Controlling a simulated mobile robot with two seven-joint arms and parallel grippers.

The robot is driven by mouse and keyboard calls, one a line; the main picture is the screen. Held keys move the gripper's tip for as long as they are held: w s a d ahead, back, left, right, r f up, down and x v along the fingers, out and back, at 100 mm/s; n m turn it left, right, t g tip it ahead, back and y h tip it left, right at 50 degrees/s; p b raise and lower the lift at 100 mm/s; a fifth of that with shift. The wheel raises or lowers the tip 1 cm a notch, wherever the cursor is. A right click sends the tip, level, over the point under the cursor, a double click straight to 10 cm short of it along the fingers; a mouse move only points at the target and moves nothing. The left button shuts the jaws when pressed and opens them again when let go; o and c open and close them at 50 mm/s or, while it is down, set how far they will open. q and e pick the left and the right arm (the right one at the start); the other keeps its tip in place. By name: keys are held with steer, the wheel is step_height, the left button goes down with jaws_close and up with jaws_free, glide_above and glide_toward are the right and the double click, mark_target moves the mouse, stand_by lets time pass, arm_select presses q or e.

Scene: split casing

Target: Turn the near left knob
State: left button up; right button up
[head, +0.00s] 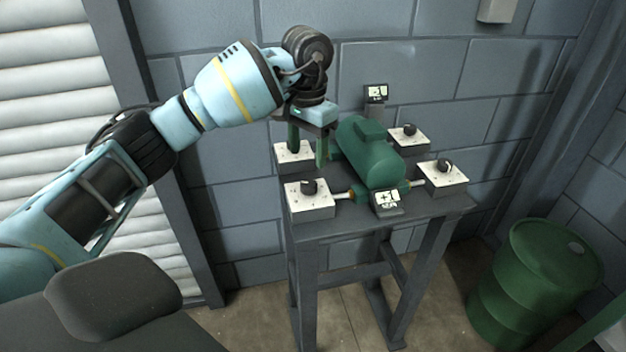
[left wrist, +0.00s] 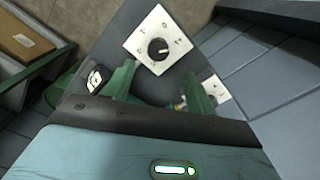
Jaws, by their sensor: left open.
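The near left knob (head: 309,187) is a dark round knob on a white-topped box (head: 309,209) at the table's near left corner. It also shows in the left wrist view (left wrist: 158,49), on a square white plate with small marks around it, beyond my fingertips. My left gripper (head: 307,158) is open and empty, with two green fingers pointing down. It hangs above and behind the near left knob in the head view, apart from it, and partly hides the far left box (head: 283,153). The fingers also show in the left wrist view (left wrist: 160,88). My right gripper is not in view.
A green casing (head: 371,153) lies mid-table, close right of my left gripper. Boxes with knobs stand at near right (head: 443,176) and far right (head: 408,137). Small displays stand in front (head: 387,201) and behind (head: 376,93). A green drum (head: 535,283) stands right of the table (head: 350,226).

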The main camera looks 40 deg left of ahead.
mark_target(309, 183)
arm_select(q)
steer(key=shift+d+f, duration=0.15)
steer(key=shift+f, duration=3.8)
steer(key=c, duration=1)
